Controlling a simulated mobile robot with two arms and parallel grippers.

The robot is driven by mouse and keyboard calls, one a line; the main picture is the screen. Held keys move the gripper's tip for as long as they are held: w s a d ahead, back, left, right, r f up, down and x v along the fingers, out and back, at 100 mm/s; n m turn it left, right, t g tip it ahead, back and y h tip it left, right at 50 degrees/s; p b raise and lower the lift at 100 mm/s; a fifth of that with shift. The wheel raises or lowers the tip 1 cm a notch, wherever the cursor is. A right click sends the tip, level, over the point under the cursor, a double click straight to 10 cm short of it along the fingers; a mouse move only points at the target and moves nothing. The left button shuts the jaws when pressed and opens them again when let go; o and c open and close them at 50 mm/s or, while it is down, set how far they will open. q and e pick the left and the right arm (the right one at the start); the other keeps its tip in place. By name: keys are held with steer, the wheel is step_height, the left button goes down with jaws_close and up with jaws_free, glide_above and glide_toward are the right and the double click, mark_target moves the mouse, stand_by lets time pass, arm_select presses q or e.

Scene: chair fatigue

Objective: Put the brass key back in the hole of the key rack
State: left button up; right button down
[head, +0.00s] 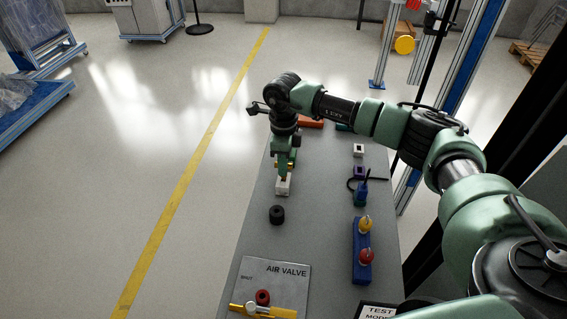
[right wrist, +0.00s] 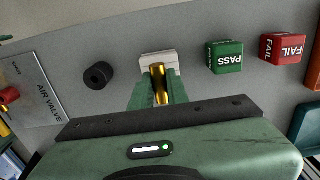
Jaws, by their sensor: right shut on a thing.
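My right gripper (head: 285,172) is over the bench and points down. In the right wrist view its green fingers (right wrist: 160,82) are shut on the brass key (right wrist: 160,90), which shows as a gold shaft between them. A small pale block (head: 283,187), which looks like the key rack, stands on the bench right at the fingertips. It also shows in the right wrist view (right wrist: 158,57), just beyond the fingers. The key's lower end and the rack's hole are hidden, so I cannot tell whether the key is in the hole. My left gripper is out of view.
A black cylinder (head: 277,214) stands close to the rack. Green PASS (right wrist: 226,56) and red FAIL (right wrist: 282,48) cubes are on its other side. The air valve plate (head: 270,276) and a blue button box (head: 362,252) are nearer; bare bench (head: 318,215) lies between.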

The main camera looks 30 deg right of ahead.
steer(key=shift+f+b, duration=0.6)
steer(key=shift+f, duration=0.3)
steer(key=c, duration=1.3)
jaws_free()
steer(key=shift+r, duration=0.15)
step_height(320, 180, up, 6)
steer(key=shift+r+b, duration=0.15)
steer(key=shift+b, duration=0.55)
steer(key=shift+r, duration=0.65)
